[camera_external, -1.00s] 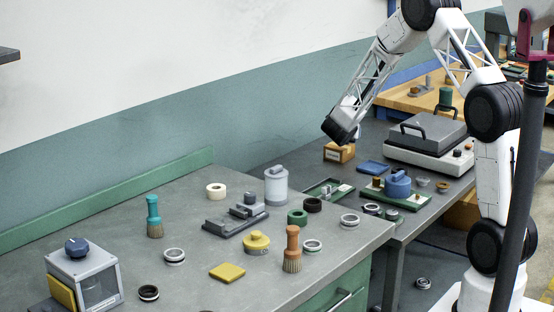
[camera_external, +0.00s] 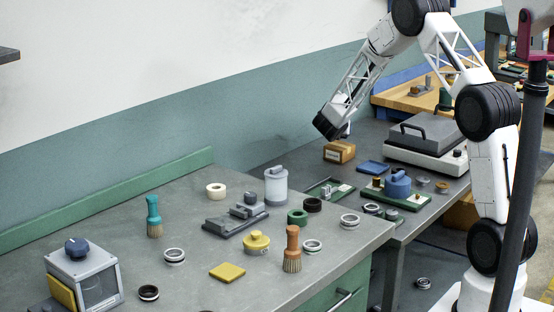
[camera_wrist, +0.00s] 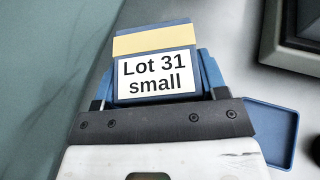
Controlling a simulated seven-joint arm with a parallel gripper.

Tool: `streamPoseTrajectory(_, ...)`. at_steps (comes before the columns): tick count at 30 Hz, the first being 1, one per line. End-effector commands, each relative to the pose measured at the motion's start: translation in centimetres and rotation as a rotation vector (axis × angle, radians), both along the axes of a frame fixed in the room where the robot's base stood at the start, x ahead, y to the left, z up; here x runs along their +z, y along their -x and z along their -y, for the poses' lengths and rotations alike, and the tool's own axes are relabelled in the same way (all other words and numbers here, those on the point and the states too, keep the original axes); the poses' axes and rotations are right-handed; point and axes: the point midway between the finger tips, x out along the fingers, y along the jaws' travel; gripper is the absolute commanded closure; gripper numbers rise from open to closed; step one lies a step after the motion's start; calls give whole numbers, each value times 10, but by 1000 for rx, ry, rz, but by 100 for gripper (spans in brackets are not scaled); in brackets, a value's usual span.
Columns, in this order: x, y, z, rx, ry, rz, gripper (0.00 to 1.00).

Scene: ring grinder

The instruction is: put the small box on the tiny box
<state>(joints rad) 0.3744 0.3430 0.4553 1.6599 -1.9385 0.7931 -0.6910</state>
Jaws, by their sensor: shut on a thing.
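In the wrist view, the small box (camera_wrist: 125,98) is blue with a tan band and a white label reading "Lot 31 small". My gripper (camera_wrist: 158,85) is shut on it, with a finger at each side. In the external view, my gripper (camera_external: 345,131) is low over the far bench, just above a brown box (camera_external: 341,153) with a pale label too small to read. I cannot tell whether this is the tiny box, or whether anything touches it. The held box cannot be made out in the external view, and the brown box does not show in the wrist view.
A blue tray (camera_external: 373,167) lies right of the brown box; it also shows in the wrist view (camera_wrist: 270,119). A grey-lidded machine (camera_external: 428,140) stands behind it. A green tray (camera_external: 330,188) with parts is in front. The wall is close at the left.

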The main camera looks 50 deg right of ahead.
Motion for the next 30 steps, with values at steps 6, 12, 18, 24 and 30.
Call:
streamPoseTrajectory(6, -17, 0, 0, 1, 0, -2, 67)
streamPoseTrajectory(12, -34, 0, 0, 1, -1, -2, 67)
streamPoseTrajectory(18, -34, 0, 0, 0, -1, -1, 67)
streamPoseTrajectory(24, -36, 0, 0, 0, -1, -1, 67)
streamPoseTrajectory(30, -37, 0, 0, 0, -1, -2, 13)
